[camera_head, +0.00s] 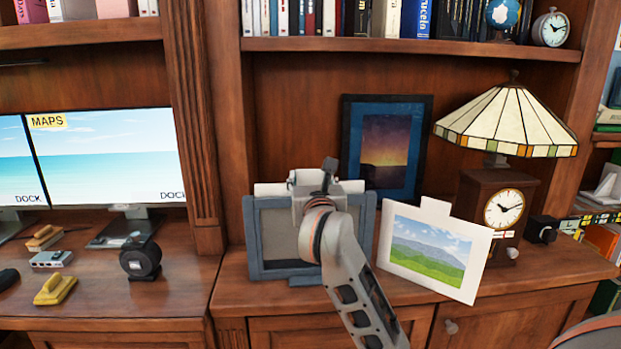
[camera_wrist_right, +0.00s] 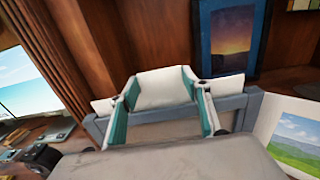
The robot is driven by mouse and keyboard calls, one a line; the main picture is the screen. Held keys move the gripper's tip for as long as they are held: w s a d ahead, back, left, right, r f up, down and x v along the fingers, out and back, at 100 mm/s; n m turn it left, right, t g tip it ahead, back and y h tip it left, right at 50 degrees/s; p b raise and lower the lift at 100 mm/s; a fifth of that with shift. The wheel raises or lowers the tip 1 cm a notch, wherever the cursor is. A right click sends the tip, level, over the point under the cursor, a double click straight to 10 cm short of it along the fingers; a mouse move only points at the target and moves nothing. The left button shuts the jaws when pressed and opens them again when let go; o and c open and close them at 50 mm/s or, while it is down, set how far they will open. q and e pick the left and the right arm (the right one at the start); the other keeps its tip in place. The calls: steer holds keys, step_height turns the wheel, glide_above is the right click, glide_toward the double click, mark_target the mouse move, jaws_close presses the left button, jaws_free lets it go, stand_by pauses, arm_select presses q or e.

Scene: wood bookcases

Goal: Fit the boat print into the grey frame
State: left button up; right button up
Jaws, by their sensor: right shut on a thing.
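The grey frame (camera_head: 252,240) stands upright on the wooden counter, and its top bar shows in the right wrist view (camera_wrist_right: 238,103). My right gripper (camera_head: 318,182) is over the middle of the frame's top edge. Its teal-lined fingers (camera_wrist_right: 164,104) are shut on the tab of a white card (camera_wrist_right: 163,85), which I take to be the boat print. White strips of the card (camera_head: 268,189) stick up above the frame's top on both sides of the gripper. No boat picture shows; the card's lower part is hidden by the frame. My left gripper is not in view.
A white landscape print (camera_head: 432,248) with a tab leans just right of the frame. Behind are a dark-framed sunset picture (camera_head: 386,148), a stained-glass lamp (camera_head: 508,122) and a wooden clock (camera_head: 494,208). Monitors (camera_head: 108,160) and small desk items are at left.

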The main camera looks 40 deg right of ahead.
arm_select(q)
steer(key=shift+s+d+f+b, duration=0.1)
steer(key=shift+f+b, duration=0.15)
steer(key=shift+b, duration=0.05)
arm_select(e)
steer(key=shift+f, duration=0.65)
arm_select(q)
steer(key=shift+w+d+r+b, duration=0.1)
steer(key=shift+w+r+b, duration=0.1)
steer(key=shift+b, duration=0.1)
arm_select(e)
steer(key=shift+f, duration=0.65)
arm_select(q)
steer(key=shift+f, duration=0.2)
arm_select(e)
steer(key=shift+f, duration=0.55)
steer(key=o, duration=1.3)
steer(key=shift+c, duration=0.2)
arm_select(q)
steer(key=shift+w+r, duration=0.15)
arm_select(e)
steer(key=shift+r, duration=0.1)
steer(key=v, duration=1.2)
